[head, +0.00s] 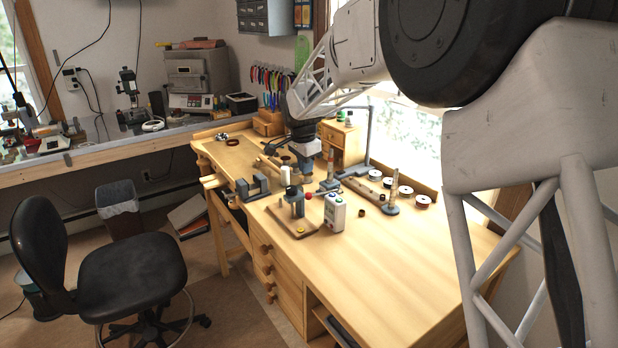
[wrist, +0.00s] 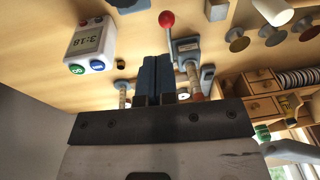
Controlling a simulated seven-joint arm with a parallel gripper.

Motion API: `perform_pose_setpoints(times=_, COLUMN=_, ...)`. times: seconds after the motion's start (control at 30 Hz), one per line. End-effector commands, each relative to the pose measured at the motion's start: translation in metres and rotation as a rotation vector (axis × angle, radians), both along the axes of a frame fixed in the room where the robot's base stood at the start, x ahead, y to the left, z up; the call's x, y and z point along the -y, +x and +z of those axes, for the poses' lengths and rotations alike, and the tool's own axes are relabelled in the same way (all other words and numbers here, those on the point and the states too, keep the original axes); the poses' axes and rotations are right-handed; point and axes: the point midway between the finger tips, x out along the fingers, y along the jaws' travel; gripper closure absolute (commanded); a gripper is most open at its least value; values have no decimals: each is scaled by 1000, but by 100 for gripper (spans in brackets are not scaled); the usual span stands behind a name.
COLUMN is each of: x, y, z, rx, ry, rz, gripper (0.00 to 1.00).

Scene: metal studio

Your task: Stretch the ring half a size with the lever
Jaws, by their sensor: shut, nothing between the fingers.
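A lever with a red ball knob (wrist: 167,19) rises from a grey stretcher base (wrist: 187,48) in the wrist view. A pale tapered post (wrist: 193,75) also stands just right of my fingers in the wrist view. My gripper (wrist: 157,60) is shut and empty, with its dark blue fingers together, apart from the knob. In the head view my gripper (head: 307,172) is over the bench, behind the knob. I cannot make out the ring for certain.
A wooden board (head: 293,224) with a grey-green tool lies in front. Another tapered post (head: 393,190) and several spools stand right. The bench's right front is clear.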

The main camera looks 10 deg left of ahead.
Motion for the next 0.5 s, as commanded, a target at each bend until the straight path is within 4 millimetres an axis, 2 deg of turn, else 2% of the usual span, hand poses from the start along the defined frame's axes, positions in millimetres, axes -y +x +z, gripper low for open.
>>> perform_pose_setpoints(times=0.03, x=-2, y=-3, z=9, rx=2, ry=1, rz=1, gripper=100)
perform_pose_setpoints(times=0.2, x=-7, y=-10, z=29, rx=1, ry=1, rz=0, gripper=100)
perform_pose_setpoints(times=0.5, x=-10, y=-15, z=44, rx=0, ry=0, rz=-1, gripper=100)
